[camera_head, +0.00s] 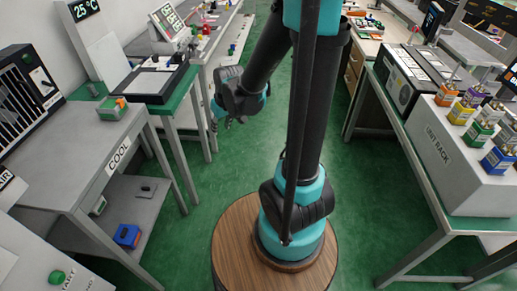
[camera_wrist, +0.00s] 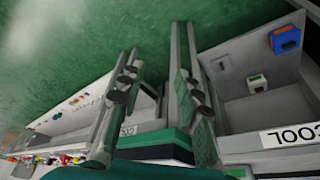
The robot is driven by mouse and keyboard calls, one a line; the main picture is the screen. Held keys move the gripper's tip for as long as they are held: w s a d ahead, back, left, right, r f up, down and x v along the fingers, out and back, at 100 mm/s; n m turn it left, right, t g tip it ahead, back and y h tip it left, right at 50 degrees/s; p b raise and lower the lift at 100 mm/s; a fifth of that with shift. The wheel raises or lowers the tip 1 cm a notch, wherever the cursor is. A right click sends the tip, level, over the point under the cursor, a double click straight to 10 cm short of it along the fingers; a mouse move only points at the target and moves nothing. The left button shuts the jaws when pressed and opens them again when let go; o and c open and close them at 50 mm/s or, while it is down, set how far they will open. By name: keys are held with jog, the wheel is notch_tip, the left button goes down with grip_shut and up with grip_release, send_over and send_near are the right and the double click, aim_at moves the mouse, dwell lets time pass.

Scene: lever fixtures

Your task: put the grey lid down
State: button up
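My gripper (camera_head: 228,118) hangs in the aisle, to the right of the left-hand benches, in the head view. In the wrist view its two fingers (camera_wrist: 158,75) stand apart, with nothing visible between them. I cannot tell for certain which thing is the grey lid.
A grey bench marked COOL (camera_head: 75,130) stands at the left, with a small grey box (camera_head: 112,113) on top and a blue box (camera_head: 127,236) on its lower shelf. A unit rack (camera_head: 455,150) with several coloured units stands at the right.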

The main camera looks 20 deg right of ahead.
jog(key=s+d+m, duration=0.2)
jog(key=s+d, duration=0.3)
jog(key=s, duration=0.2)
jog(key=s+d+m+h, duration=0.1)
jog(key=s+d+m, duration=0.1)
jog(key=s+d, duration=0.2)
jog(key=s, duration=0.3)
jog(key=shift+s+d+f+h, duration=0.3)
jog(key=shift+s+d, duration=0.05)
